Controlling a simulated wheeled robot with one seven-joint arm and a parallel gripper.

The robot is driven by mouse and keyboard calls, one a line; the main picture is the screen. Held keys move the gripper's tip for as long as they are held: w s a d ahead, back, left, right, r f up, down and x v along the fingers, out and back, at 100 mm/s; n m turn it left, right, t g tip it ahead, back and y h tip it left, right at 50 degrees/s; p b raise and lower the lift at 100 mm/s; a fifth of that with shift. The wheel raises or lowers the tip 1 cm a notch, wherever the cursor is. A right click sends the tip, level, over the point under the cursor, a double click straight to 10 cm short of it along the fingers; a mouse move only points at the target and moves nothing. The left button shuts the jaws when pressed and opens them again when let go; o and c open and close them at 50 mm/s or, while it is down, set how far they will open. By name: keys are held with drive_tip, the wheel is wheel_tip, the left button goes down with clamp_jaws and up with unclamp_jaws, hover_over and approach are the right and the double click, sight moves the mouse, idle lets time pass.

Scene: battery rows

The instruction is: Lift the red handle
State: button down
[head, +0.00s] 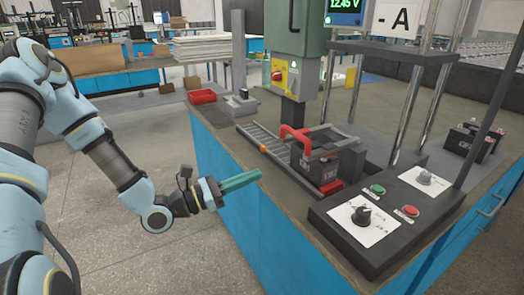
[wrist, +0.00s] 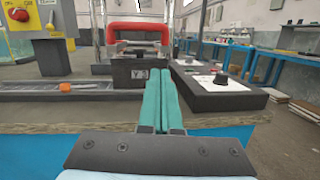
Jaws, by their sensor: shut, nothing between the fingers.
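The red handle (head: 297,136) is a curved bar above a black battery (head: 318,168) at the front of a fixture on the bench. In the wrist view the red handle (wrist: 138,32) is up and straight ahead, with the battery (wrist: 131,73) under it. My gripper (head: 259,173) has teal fingers, shut and empty. The shut fingers also show in the wrist view (wrist: 159,70), pointing towards the battery and lower than the handle.
A control box (head: 362,222) with a black knob and green and red buttons stands right of the battery. A roller track (head: 262,140) runs left of it. A green press column (head: 297,45) stands behind. A red tray (head: 202,97) sits at the bench's far left. Open floor lies left.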

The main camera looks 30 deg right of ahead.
drive_tip(key=w+n+t, duration=0.1)
drive_tip(key=w+f+n+t, duration=0.1)
drive_tip(key=shift+w+h, duration=0.3)
drive_tip(key=shift+w, duration=0.1)
drive_tip(key=d+r+p, duration=0.3)
drive_tip(key=d+r, duration=0.2)
drive_tip(key=d, duration=0.7)
drive_tip(key=shift+s+r, duration=0.15)
drive_tip(key=shift+s, duration=0.1)
